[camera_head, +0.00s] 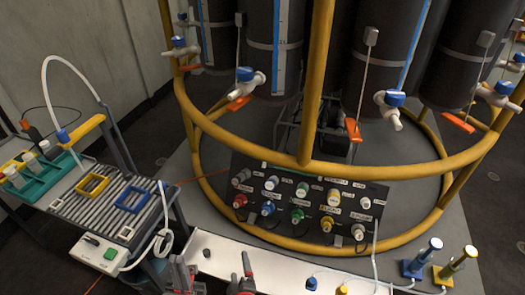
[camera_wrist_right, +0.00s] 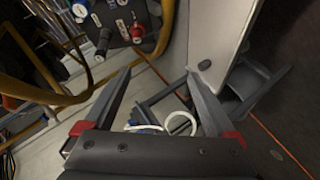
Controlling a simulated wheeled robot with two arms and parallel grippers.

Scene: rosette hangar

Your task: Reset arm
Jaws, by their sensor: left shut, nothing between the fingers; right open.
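My left gripper (camera_head: 184,270) shows at the bottom edge of the head view, in front of the white bench edge. It is shut and empty. My right gripper (camera_head: 243,272) is just to its right in the head view, with most of its arm out of frame. In the right wrist view my right gripper (camera_wrist_right: 160,78) has its two grey fingers spread wide apart, with nothing between them. No object touches either gripper in these views.
A black control panel (camera_head: 300,205) with coloured knobs stands inside a yellow tubular frame (camera_head: 306,75). Dark cylinders with blue-handled valves (camera_head: 390,100) hang above. A slatted rack table (camera_head: 105,200) is at left. Blue and yellow posts (camera_head: 415,268) stand at right.

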